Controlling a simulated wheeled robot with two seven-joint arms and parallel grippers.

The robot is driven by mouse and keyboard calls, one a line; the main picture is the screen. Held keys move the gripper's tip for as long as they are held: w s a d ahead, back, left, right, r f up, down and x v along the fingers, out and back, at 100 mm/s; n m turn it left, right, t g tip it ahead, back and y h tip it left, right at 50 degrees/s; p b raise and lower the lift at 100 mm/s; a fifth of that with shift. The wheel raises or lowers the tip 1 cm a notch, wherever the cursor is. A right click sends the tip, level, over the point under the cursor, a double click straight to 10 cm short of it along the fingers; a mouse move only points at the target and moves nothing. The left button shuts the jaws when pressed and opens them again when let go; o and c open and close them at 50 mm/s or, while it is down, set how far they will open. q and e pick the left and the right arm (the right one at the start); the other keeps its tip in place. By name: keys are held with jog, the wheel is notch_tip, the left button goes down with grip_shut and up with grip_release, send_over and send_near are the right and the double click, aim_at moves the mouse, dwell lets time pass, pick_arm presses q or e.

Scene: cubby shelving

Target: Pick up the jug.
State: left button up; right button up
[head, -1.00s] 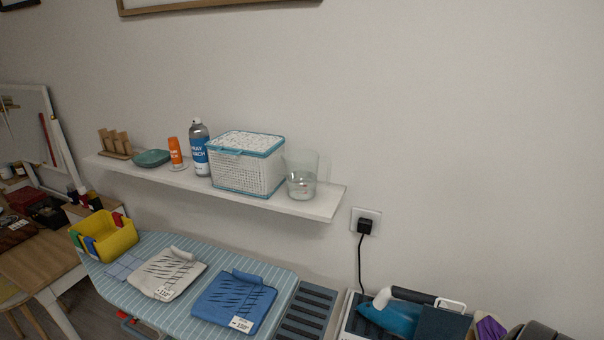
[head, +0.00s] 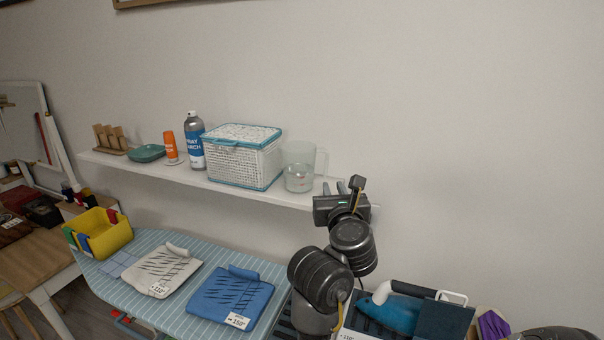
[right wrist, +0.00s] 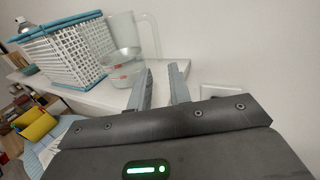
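The clear jug (head: 299,166) stands upright near the right end of the white wall shelf, its handle toward the right. In the right wrist view the jug (right wrist: 124,48) stands beyond the fingertips, a little left of them. My right gripper (head: 341,187) is at the shelf's right end, to the right of the jug and apart from it. Its two fingers (right wrist: 161,75) are spread with an empty gap between them. My left gripper is not in view.
A white and teal basket (head: 243,157) stands close left of the jug. A spray can (head: 195,142), orange bottle (head: 170,146) and green bowl (head: 146,153) stand further left on the shelf (head: 232,190). An ironing board (head: 190,245) lies below.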

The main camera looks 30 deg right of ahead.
aim_at(326, 170)
jog(key=b+x, duration=0.1)
jog(key=x, duration=0.4)
jog(key=shift+d+f, duration=0.1)
jog(key=shift+w+d+r, duration=0.25)
jog(key=shift+w, duration=0.35)
jog(key=x, duration=0.4)
jog(key=shift+w+d, duration=0.1)
jog(key=shift+w, duration=0.15)
jog(key=shift+r, duration=0.1)
grip_shut()
